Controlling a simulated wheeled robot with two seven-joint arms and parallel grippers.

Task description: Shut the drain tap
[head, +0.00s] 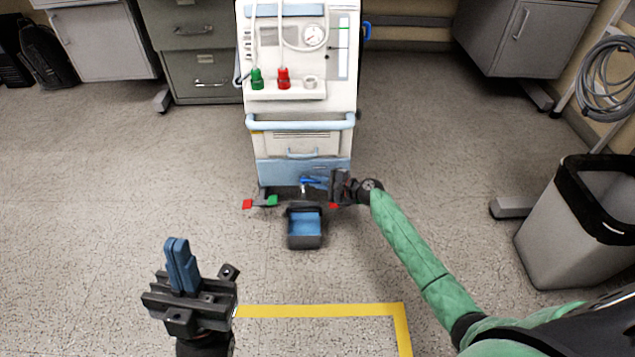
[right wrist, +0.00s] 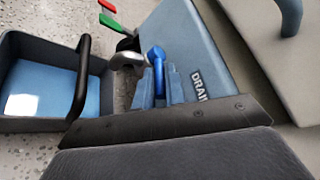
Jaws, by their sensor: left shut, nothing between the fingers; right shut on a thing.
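The drain tap has a blue lever (right wrist: 156,62) and a grey metal spout (right wrist: 127,60), low on the front of the white and blue machine (head: 300,130). A "DRAIN" label (right wrist: 200,84) is on the blue panel beside it. My right gripper (head: 318,184) is at the tap; in the right wrist view its blue fingers (right wrist: 160,88) are shut around the lever, which stands up between them. The lever's lower part is hidden by the fingers. My left gripper (head: 181,265) is shut and empty, over the floor at the lower left.
A dark bucket (head: 305,241) with blue liquid stands below the tap; its handle (right wrist: 82,75) is close to my right gripper. Red and green pedals (head: 260,202) flank the machine's foot. A grey bin (head: 565,245) stands at right.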

